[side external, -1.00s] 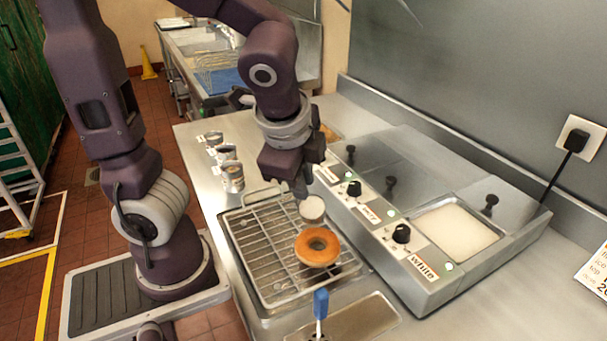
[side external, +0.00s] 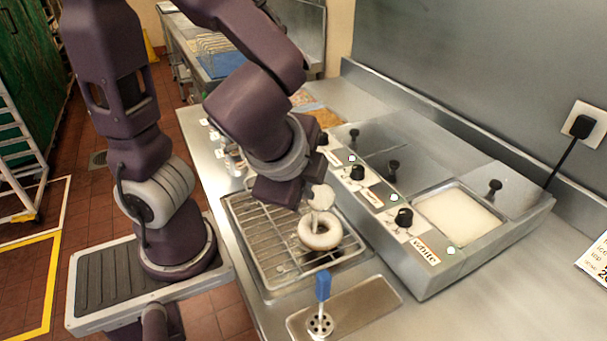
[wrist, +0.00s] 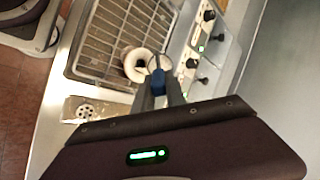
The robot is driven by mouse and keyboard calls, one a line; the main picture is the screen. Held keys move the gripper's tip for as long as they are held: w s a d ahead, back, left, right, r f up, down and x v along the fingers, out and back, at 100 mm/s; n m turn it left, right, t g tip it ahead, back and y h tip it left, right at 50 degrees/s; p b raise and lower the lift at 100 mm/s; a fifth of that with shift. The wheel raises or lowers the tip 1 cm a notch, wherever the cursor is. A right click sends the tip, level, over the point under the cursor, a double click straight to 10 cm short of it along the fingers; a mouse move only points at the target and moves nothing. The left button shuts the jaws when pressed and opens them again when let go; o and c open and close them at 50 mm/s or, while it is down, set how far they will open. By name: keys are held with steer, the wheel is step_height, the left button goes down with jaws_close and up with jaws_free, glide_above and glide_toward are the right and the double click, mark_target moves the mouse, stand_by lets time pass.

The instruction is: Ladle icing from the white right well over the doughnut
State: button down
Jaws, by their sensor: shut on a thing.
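The doughnut (side external: 303,233) lies on the wire rack and its top is now white with icing. It also shows in the wrist view (wrist: 131,72). My gripper (wrist: 162,92) is shut on the blue handle of the ladle (side external: 322,197). The ladle's cup is tilted just above the doughnut, and white icing runs down from it onto the ring. In the side view the handle is mostly hidden by my gripper. The right well (side external: 458,216), by the "white" label, stands open and holds white icing.
The wire rack (side external: 262,242) sits in a metal tray. Black knobs (side external: 404,217) line the warmer's front. Small cups stand behind the rack, partly hidden by my arm.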

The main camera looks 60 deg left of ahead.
steer(key=shift+w+d+f+t+y, duration=0.2)
steer(key=shift+f+t+y, duration=0.35)
steer(key=shift+t+y, duration=0.25)
steer(key=shift+w+d+f+t+y, duration=0.2)
steer(key=shift+f+t+y, duration=0.5)
steer(key=shift+t, duration=0.25)
steer(key=shift+w+d+f+t+y, duration=0.1)
steer(key=shift+d+f+t+y, duration=0.1)
steer(key=shift+f+t+y, duration=0.45)
steer(key=shift+r, duration=0.2)
step_height(320, 180, up, 5)
steer(key=g+h, duration=0.9)
steer(key=g, duration=0.1)
